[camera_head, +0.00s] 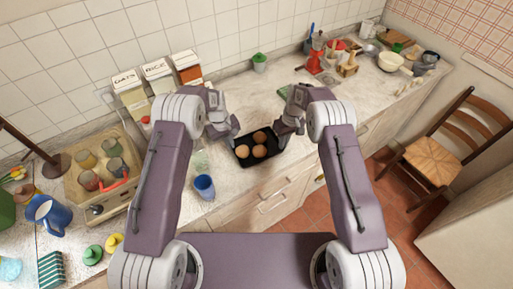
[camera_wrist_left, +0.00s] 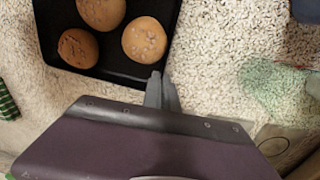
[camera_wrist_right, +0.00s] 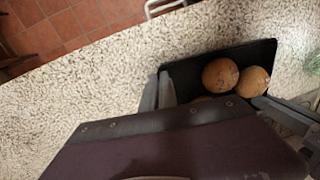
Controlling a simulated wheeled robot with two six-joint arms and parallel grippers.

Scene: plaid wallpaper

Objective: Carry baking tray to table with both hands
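The dark baking tray (camera_head: 243,160) holds several round brown cookies and lies at the kitchen counter, near its front edge. My left gripper (camera_head: 233,135) is at the tray's left side, and its close-set fingers (camera_wrist_left: 162,92) meet the rim by a corner in the left wrist view. My right gripper (camera_head: 282,130) is at the opposite side, with its close-set fingers (camera_wrist_right: 158,92) on the rim in the right wrist view. Both look shut on the rim, though the contact is partly hidden. I cannot tell whether the tray is lifted. No table is seen apart from the counter.
A blue cup (camera_head: 204,187) and a clear greenish glass (camera_head: 200,161) stand left of the tray. A wooden chair (camera_head: 435,165) stands on the tiled floor at right. Floor shows between counter and chair.

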